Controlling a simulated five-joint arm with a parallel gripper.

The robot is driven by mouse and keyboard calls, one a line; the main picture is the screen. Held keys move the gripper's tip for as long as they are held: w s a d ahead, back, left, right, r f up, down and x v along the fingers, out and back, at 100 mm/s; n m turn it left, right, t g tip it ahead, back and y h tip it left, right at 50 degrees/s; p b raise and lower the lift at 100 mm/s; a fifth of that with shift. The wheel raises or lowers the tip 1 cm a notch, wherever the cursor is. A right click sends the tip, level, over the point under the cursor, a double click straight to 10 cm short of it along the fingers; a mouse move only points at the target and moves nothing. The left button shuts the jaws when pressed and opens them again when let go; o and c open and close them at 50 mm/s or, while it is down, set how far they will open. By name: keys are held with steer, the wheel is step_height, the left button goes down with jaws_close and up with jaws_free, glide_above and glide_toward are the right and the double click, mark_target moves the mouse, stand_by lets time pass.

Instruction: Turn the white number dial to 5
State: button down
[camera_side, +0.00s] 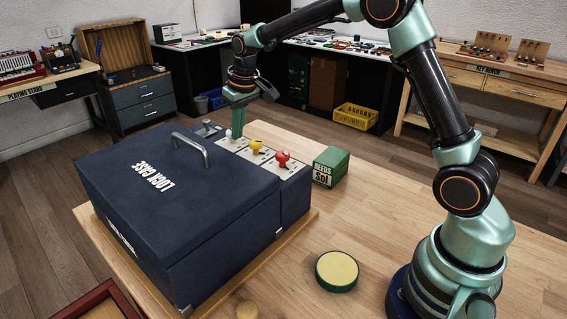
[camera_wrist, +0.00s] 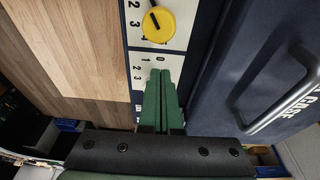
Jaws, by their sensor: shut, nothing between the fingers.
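The navy lock case (camera_side: 165,205) stands on the wooden table with a row of dials on a side strip. A pale knob, likely the white dial (camera_side: 229,134), shows in the side view at my gripper's tips. My gripper (camera_side: 237,136) is shut, green, and points down at that dial; I cannot tell whether it touches. In the wrist view my gripper (camera_wrist: 159,74) covers the dial and part of its plate (camera_wrist: 146,60); numbers 0 to 3 show, but the dial's pointer is hidden. The yellow dial (camera_side: 255,147) and red dial (camera_side: 283,158) sit to the right.
A metal handle (camera_side: 192,146) arches over the case lid. A green box (camera_side: 331,167) stands just right of the red dial. A round green tin with a yellow top (camera_side: 337,271) is at the table's front. The table between them is clear.

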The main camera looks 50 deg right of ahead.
steer(key=shift+d, duration=0.6)
steer(key=shift+s, duration=0.1)
stand_by(0.3)
steer(key=shift+s+r, duration=0.15)
steer(key=shift+s, duration=0.15)
steer(key=v, duration=0.2)
steer(key=w+v, duration=0.1)
steer(key=v, duration=0.2)
steer(key=shift+w+r, duration=0.1)
steer(key=shift+r, duration=0.35)
steer(key=s+a+r+t, duration=0.15)
steer(key=s+r, duration=0.35)
steer(key=s, duration=0.7)
steer(key=s+a+f+t, duration=0.1)
steer(key=s+f, duration=0.2)
steer(key=s, duration=0.9)
steer(key=shift+a+f, duration=0.25)
steer(key=shift+a, duration=0.15)
